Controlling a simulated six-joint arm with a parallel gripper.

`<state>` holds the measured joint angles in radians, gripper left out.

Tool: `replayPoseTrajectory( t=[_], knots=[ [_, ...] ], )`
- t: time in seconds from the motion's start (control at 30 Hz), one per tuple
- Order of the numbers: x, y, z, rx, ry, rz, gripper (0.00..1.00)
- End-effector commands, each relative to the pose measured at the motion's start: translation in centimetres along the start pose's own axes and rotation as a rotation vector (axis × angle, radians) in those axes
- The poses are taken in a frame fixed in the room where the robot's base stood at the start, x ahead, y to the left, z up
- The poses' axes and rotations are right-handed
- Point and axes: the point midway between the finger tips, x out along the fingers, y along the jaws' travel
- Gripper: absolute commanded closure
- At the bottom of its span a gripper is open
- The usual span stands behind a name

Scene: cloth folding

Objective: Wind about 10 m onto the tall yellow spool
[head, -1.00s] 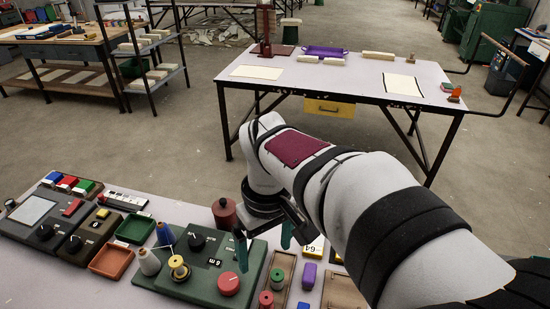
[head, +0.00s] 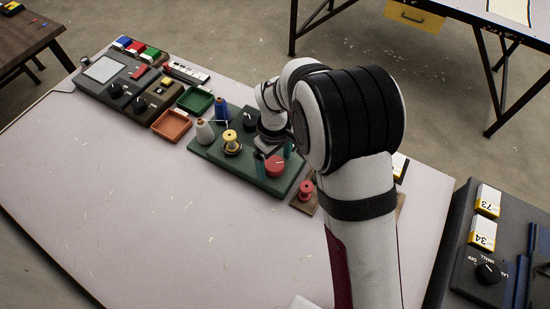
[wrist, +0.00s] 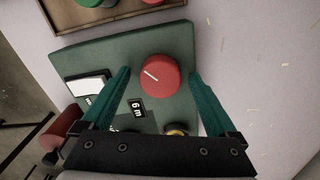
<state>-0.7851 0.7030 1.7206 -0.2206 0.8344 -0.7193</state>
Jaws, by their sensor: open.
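A yellow spool (head: 230,138) stands upright on the green winding machine (head: 215,150) in the head view. In the wrist view only a bit of yellow (wrist: 176,129) shows low behind my gripper. The machine's red knob (head: 274,165) is at its near right; in the wrist view the knob (wrist: 160,75) has a white pointer line slanting to the upper left. A small display (wrist: 137,108) beside it reads 6 m. My gripper (wrist: 160,72) is open, with one teal finger on either side of the knob and gaps between. My arm hides part of the machine in the head view.
A grey cone (head: 205,132) and a blue cone (head: 221,110) of thread stand behind the yellow spool. A green tray (head: 195,100) and an orange tray (head: 171,124) lie to the left. A red spool (head: 306,189) is at the right. The near left table is clear.

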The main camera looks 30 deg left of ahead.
Motion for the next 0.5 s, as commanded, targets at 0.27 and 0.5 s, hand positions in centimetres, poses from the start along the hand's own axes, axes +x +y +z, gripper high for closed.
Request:
replayPoseTrajectory(
  t=[0.27,0.5],
  knots=[
    [0.11,0.00,0.01,0.000,0.000,0.000,0.10],
    [0.08,0.00,0.00,0.000,0.000,0.000,0.53]
  ],
)
